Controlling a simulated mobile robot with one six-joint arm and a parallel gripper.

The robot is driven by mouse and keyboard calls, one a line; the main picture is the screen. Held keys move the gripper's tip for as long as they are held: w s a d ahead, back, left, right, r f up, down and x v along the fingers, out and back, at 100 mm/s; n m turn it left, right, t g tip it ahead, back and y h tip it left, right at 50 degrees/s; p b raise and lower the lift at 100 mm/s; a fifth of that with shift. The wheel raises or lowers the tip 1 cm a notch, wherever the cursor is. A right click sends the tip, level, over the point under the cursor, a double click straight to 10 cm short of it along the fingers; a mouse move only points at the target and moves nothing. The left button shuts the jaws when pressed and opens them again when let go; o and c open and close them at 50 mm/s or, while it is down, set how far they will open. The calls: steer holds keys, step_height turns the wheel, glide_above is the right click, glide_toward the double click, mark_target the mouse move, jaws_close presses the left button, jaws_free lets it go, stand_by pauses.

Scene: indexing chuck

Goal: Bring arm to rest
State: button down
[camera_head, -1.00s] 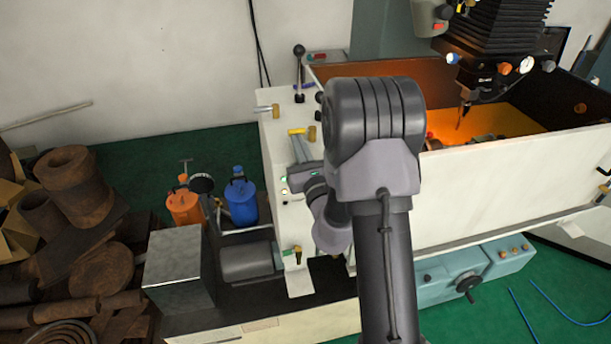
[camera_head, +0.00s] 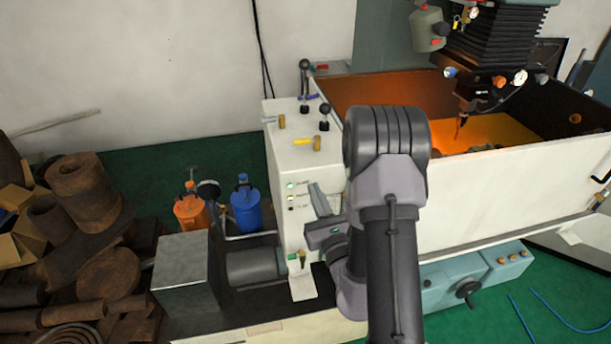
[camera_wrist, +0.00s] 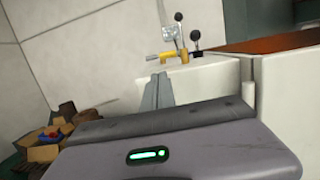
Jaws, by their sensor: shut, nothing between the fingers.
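My arm (camera_head: 386,200) rises from the bottom of the head view and bends at a dark elbow in front of the white machine. My gripper (camera_head: 316,190) is by the front of the white control cabinet (camera_head: 290,160), its grey fingers pointing up. In the wrist view the fingers (camera_wrist: 158,80) are together and empty, with the cabinet top behind them. No object is held. Whether the fingers touch the cabinet cannot be told.
The cabinet top carries black-knobbed levers (camera_head: 305,85) and a yellow-handled valve (camera_head: 303,141). A white open tank (camera_head: 500,185) stands to the right under a spindle head. A blue can (camera_head: 245,205), an orange can (camera_head: 188,210) and rusty stock (camera_head: 85,190) are at left.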

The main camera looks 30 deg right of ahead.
steer(key=a+r+n+y+b, duration=0.45)
steer(key=a+n+y, duration=0.25)
steer(key=a+y, duration=0.5)
steer(key=s+a+r+n+g+y+b, duration=0.1)
steer(key=s+a+n+g+y, duration=0.4)
steer(key=a, duration=0.3)
steer(key=s+a+r+n+g+y+b, duration=0.1)
steer(key=s+a+n+g+y+b, duration=0.15)
steer(key=a+n+g+y, duration=0.4)
steer(key=s+a+f+n+g+h+b, duration=0.25)
steer(key=s+a+f+n+g, duration=0.2)
steer(key=s, duration=0.25)
steer(key=s+a+f+n+g+h+b, duration=0.1)
steer(key=s+a+f+n+g+h, duration=0.3)
steer(key=s, duration=0.3)
steer(key=s+d+f+n+h+b, duration=0.3)
steer(key=s+d+f+n+h, duration=0.1)
steer(key=d+f+h, duration=0.15)
steer(key=w+d+n+t+h+b, duration=0.2)
steer(key=d+t+h, duration=0.4)
steer(key=d, duration=0.4)
steer(key=shift+w+n+b, duration=0.3)
steer(key=shift+w, duration=0.55)
steer(key=shift+d, duration=0.1)
